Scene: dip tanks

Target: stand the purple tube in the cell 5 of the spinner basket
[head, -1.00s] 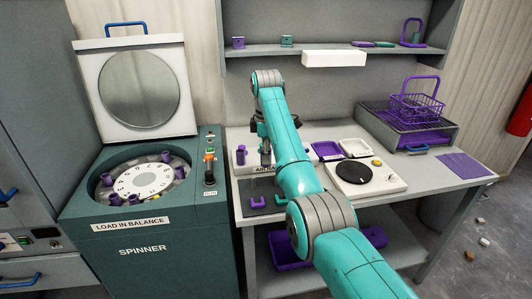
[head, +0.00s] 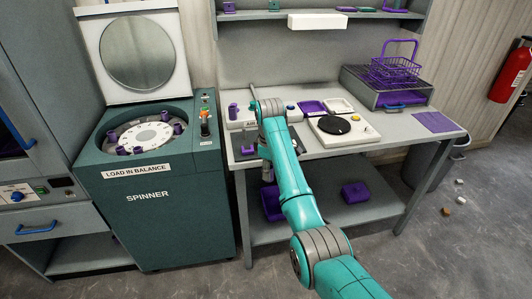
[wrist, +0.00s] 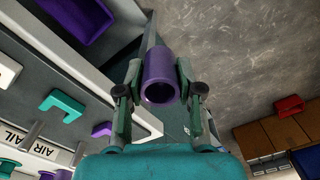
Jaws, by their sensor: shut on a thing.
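A purple tube (wrist: 164,72) is held between the two fingers of my gripper (wrist: 160,84) in the wrist view, its round open end facing the camera. In the head view my gripper (head: 267,172) hangs in front of the bench's front edge, mostly hidden behind my arm; the tube cannot be made out there. The spinner (head: 150,215) stands to the left with its lid (head: 135,52) up. Its white round basket (head: 157,132) has several purple tubes around its rim. The cell numbers are too small to read, so I cannot tell which is cell 5.
The bench (head: 375,140) holds an air rail with a purple tube (head: 233,110), a black round plate device (head: 335,125), trays, and a purple wire basket (head: 395,70) on a grey unit. Purple bins sit on the lower shelf. Floor in front is clear.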

